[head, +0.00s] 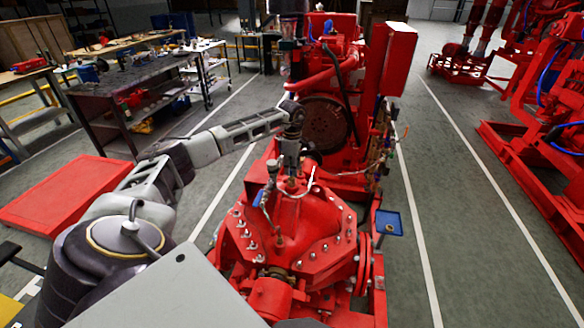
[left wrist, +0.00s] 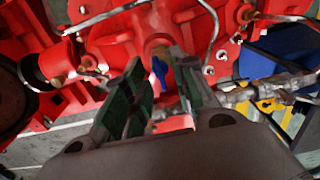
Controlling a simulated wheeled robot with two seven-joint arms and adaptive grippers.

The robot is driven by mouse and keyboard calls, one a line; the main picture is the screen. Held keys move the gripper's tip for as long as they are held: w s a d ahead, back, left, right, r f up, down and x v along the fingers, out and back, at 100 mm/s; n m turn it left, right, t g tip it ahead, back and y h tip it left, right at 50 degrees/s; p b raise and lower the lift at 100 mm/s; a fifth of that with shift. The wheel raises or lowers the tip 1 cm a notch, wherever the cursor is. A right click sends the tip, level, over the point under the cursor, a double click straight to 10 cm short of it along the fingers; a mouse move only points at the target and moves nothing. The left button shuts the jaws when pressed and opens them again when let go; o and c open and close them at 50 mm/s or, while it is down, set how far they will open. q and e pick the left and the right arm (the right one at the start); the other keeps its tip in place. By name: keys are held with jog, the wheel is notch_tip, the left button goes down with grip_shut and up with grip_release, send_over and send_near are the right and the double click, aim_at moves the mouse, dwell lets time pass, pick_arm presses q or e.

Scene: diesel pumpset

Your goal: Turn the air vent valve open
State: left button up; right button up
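The air vent valve shows in the left wrist view as a small blue handle (left wrist: 160,72) with a brass-coloured body on top of the red pump (head: 300,219). My left gripper (head: 290,172) points down over the top of the pump. In the left wrist view its two green-padded fingers (left wrist: 159,66) stand apart, with the blue handle in the gap between them. I see no clear contact between the pads and the handle. In the head view the gripper hides most of the valve. My right gripper is in neither view.
Thin metal pipes and fittings (head: 270,178) stand close beside the gripper. The red engine (head: 325,122) rises behind the pump, and a blue tray (head: 388,222) sits at right. Workbenches (head: 120,90) stand at far left.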

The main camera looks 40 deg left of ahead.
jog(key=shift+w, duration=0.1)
pick_arm(q)
grip_shut()
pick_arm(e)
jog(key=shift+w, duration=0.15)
